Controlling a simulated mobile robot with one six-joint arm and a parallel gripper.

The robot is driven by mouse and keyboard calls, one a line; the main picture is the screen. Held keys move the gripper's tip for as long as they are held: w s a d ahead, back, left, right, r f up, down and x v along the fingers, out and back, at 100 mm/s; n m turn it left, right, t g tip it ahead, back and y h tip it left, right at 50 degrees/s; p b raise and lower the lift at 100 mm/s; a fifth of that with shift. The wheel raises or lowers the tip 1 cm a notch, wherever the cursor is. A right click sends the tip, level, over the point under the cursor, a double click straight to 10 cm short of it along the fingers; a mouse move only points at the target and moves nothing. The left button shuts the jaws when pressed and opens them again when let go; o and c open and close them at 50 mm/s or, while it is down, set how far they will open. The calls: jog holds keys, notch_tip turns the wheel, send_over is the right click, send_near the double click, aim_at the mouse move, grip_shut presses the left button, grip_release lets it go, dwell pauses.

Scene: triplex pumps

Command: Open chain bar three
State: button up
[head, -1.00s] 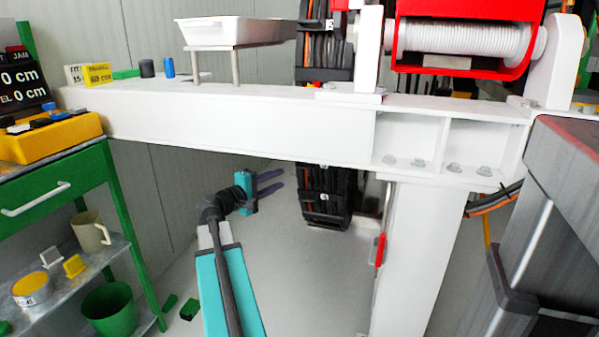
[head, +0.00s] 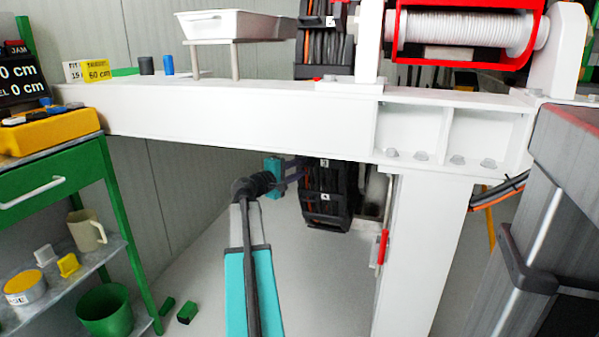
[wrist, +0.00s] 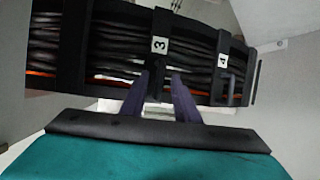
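The black cable chain (head: 326,215) hangs below the white beam, with dark cables inside. Chain bar three (wrist: 160,28) is a black crossbar with a white "3" label; in the head view its label (head: 324,162) shows just under the beam. Bar four (wrist: 222,75), labelled "4", lies to its right in the wrist view.
The white beam (head: 240,112) passes above my arm. A white post (head: 415,250) with a red handle (head: 383,246) stands right of the chain. A green shelf cart (head: 115,200) stands left. A grey machine (head: 520,230) is at right. Floor below my arm is open.

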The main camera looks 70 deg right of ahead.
jog(key=shift+s+d, duration=0.1)
jog(key=shift+d, duration=0.15)
grip_shut()
jog(key=shift+a, duration=0.1)
dwell(0.3)
